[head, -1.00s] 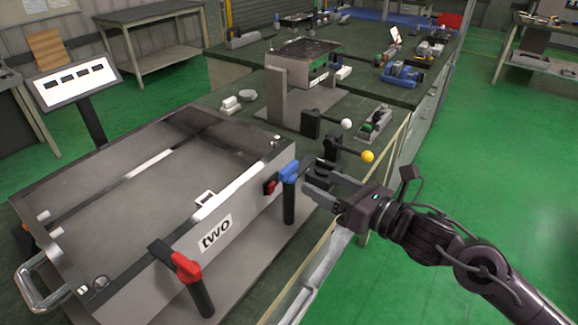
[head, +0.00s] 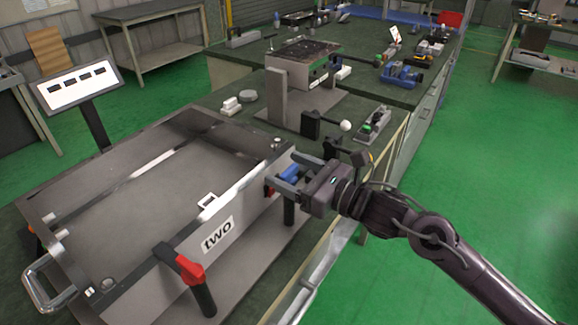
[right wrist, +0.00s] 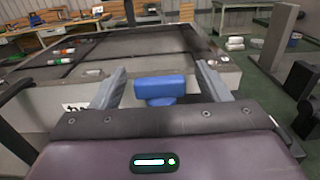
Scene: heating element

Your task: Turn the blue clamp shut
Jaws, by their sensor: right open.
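The blue clamp (head: 290,173) is on the front right of the grey box marked "two" (head: 236,212), above a black upright handle (head: 289,210). In the right wrist view the clamp's blue head (right wrist: 162,88) lies between my two fingers, with gaps on both sides. My right gripper (head: 283,169) is open around it and hides part of it in the head view. The fingers (right wrist: 160,90) also show in the right wrist view. A red clamp (head: 188,268) with a black handle stands at the front left of the box. My left gripper is not in view.
Levers with a white ball (head: 345,126) and a dark mount stand behind my right gripper. A metal loop handle (head: 40,290) sticks out at the box's left. A tilted panel (head: 76,84) stands at the back left.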

